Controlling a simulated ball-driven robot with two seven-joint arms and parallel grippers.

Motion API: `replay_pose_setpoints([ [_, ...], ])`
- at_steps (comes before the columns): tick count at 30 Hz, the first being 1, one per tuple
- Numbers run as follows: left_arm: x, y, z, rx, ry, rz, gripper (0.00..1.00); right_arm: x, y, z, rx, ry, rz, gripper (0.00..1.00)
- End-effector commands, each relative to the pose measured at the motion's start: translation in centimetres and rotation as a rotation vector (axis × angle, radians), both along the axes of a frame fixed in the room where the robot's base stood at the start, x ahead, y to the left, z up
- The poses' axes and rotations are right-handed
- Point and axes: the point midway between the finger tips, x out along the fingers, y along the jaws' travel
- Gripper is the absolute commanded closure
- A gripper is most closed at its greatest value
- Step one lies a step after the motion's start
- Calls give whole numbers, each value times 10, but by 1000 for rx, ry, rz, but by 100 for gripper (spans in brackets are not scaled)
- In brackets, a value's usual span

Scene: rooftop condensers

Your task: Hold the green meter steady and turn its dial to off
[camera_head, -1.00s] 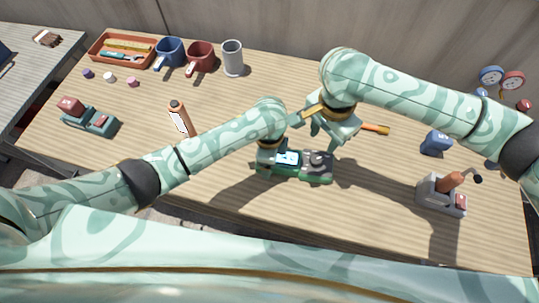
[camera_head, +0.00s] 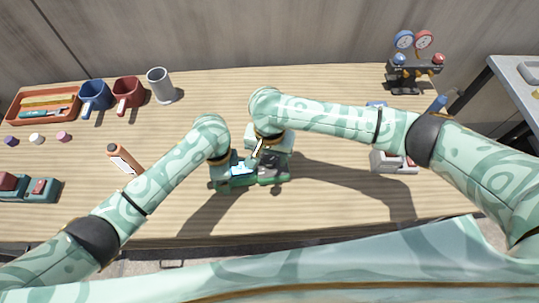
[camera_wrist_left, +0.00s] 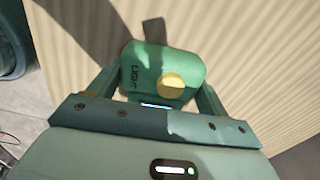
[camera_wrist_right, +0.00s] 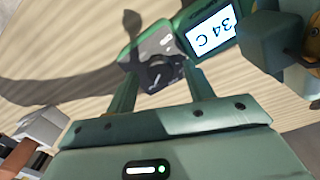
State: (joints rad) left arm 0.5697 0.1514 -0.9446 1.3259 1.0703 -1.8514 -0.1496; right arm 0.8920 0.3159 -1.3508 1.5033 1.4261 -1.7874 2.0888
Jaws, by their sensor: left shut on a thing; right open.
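The green meter (camera_head: 280,180) lies on the wooden table, its lit screen (camera_head: 241,168) facing up. My left gripper (camera_head: 226,180) is shut on the meter's left end. In the left wrist view its fingers stand on both sides of the green body (camera_wrist_left: 140,62), which has a round yellow button (camera_wrist_left: 171,85). In the right wrist view the dark dial (camera_wrist_right: 158,73) lies between the open fingertips of my right gripper (camera_wrist_right: 160,75); contact cannot be told. The screen (camera_wrist_right: 210,32) there reads 34 C. In the head view the right gripper (camera_head: 266,158) hangs over the meter and partly hides it.
A gauge set (camera_head: 405,75) stands at the back right. The back middle is clear.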

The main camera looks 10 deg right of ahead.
Motion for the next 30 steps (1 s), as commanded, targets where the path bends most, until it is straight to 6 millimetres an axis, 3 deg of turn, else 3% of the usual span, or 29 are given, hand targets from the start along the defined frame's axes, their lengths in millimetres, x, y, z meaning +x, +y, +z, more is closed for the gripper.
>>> replay_pose_setpoints([
  [10,1,0,1,-1,-2,1,59,0,0,-6,1,-1,0,48],
  [11,1,0,1,-1,-2,1,59,0,0,-6,1,-1,0,53],
  [15,1,0,1,-1,-2,1,59,0,0,-6,1,-1,0,92],
  [30,1,0,1,-1,-2,1,59,0,0,-6,2,-2,98,93],
])
